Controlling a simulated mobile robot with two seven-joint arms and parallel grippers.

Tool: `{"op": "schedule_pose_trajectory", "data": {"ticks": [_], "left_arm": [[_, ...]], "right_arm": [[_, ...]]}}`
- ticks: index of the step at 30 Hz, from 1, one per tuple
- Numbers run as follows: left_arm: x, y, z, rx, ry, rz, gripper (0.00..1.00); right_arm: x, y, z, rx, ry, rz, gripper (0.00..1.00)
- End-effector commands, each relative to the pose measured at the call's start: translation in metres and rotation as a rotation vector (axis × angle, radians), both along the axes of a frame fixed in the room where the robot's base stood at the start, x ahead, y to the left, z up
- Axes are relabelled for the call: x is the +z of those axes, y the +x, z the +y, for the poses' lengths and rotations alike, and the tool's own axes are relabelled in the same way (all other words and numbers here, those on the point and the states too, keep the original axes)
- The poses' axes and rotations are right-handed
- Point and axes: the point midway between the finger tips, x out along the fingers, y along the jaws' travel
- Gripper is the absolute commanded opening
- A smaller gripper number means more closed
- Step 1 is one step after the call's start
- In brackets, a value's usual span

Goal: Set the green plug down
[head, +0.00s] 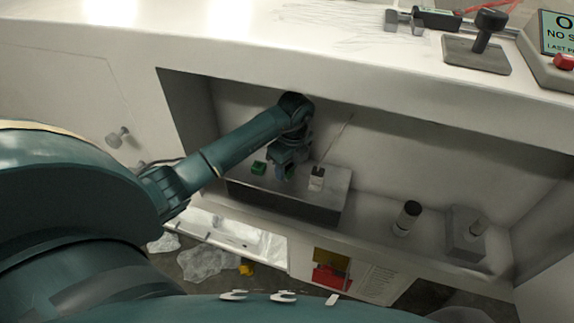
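My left arm reaches into the recess under the counter, and its gripper (284,174) points down over a grey metal block (300,200). A small green piece (259,168) sits on the left part of the block's top, left of the gripper and apart from it. A darker green patch (291,172) shows at the fingertips; it may be the green plug, but it is too small and shaded to tell whether the fingers are shut on it. A white piece with a dark top (317,177) stands on the block, right of the gripper. My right gripper is not in view.
A black-capped cylinder (408,217) and a grey box with a knob (467,235) stand on the recess floor at right. The counter edge (350,105) overhangs the recess. A joystick (484,40) is on the counter. Crumpled clear plastic (208,262) lies below.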

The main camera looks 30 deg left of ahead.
Motion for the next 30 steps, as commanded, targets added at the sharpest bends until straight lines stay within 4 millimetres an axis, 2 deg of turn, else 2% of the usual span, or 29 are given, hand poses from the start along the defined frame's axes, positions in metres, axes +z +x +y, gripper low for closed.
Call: {"op": "schedule_pose_trajectory", "data": {"ticks": [3,11,14,24,30], "left_arm": [[0.000,0.000,0.000,0.000,0.000,0.000,0.46],[0.004,0.000,0.000,0.001,0.000,0.000,0.46],[0.014,0.001,-0.001,0.000,-0.001,-0.004,0.46],[0.068,0.000,-0.008,0.001,0.001,-0.003,0.46],[0.077,-0.002,-0.010,-0.005,-0.005,0.001,0.46]], "right_arm": [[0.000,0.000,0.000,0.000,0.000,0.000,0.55],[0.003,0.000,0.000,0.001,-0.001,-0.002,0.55],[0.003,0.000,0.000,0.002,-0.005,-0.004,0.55],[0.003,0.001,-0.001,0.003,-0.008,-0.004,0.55],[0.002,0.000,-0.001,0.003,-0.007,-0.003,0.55]]}}
